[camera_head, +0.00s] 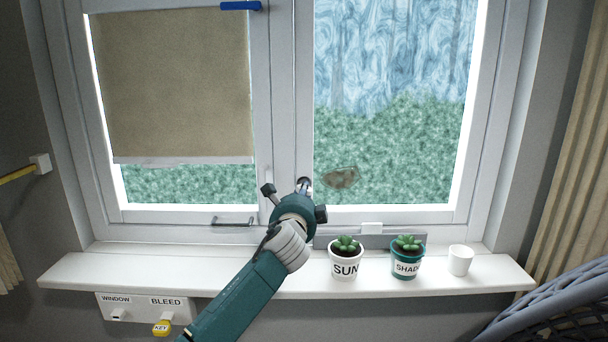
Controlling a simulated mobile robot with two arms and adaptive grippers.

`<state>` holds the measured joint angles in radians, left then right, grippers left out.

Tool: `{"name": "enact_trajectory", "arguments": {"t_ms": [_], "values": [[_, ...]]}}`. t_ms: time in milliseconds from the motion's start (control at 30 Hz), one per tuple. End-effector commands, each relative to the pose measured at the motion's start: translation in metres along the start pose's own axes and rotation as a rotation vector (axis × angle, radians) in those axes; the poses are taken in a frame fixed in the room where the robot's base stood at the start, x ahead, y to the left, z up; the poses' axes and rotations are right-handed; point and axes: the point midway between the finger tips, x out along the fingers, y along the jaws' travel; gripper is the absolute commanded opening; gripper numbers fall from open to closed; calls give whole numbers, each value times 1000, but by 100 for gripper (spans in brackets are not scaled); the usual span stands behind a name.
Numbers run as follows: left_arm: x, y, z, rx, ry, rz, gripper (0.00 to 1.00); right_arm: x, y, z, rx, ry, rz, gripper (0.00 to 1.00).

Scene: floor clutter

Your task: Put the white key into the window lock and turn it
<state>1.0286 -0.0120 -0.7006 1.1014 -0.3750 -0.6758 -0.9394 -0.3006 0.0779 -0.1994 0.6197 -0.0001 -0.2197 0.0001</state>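My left gripper (300,193) comes up from the lower left and reaches to the window frame. Its front end is at the dark window lock (304,182) low on the upright between the two panes. My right gripper is not in view.
The white sill (120,268) holds a white SUN pot (345,268), a green SHADE pot (406,268) and a white cup (460,260), right of my arm. A beige blind (172,85) covers most of the left pane. The sill's left part is clear.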

Motion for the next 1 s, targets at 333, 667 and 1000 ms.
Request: {"name": "enact_trajectory", "arguments": {"t_ms": [333, 667, 1000], "values": [[0, -17, 4, 59, -3, -18, 0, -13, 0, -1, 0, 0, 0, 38], [0, -17, 4, 116, -3, -11, 0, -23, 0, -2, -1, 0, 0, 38], [0, -17, 4, 176, -3, -3, 0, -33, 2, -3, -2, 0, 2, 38]]}}
